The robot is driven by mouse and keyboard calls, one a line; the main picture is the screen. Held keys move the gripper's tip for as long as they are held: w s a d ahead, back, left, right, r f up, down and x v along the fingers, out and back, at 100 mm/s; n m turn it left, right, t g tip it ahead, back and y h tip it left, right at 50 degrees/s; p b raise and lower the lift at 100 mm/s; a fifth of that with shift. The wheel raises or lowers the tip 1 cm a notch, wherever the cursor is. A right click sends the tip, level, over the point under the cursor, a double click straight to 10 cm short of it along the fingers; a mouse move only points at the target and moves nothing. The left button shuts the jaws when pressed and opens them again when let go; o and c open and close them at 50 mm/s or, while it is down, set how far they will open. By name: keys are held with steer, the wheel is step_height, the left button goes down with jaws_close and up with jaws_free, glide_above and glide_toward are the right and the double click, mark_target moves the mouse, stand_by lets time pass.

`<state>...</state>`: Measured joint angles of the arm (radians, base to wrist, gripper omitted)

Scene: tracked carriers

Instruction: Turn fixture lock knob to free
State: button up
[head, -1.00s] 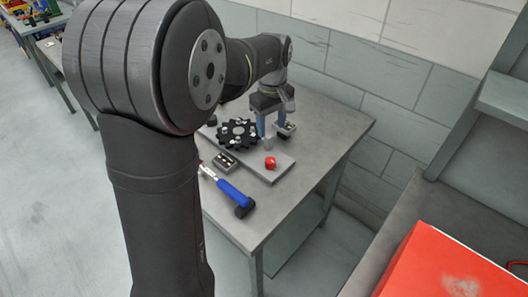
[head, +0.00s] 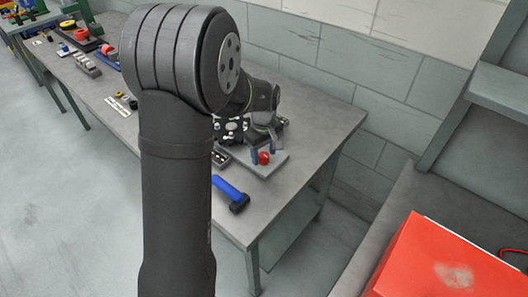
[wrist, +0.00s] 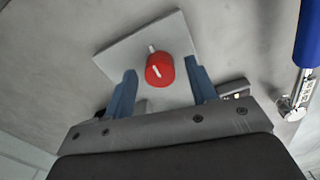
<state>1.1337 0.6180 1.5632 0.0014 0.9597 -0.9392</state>
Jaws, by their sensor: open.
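The red lock knob (head: 264,157) sits on a grey fixture plate (head: 268,170) near the right end of the bench. In the wrist view the knob (wrist: 160,69) is a short red cylinder with a white pointer line on its top, and a small pale mark sits on the plate just beyond it. My gripper (wrist: 160,88) is open, with its two blue fingers on either side of the knob and a gap at each side. In the head view the gripper (head: 264,154) is partly hidden by my arm. I cannot tell how low the fingertips are.
A red box (head: 435,262) stands on the bench at right.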

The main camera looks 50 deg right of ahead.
steer(key=shift+c, duration=0.4)
steer(key=c, duration=0.9)
steer(key=shift+m, duration=0.3)
steer(key=m, duration=0.3)
steer(key=shift+m, duration=0.4)
steer(key=m, duration=0.9)
steer(key=shift+m, duration=2.3)
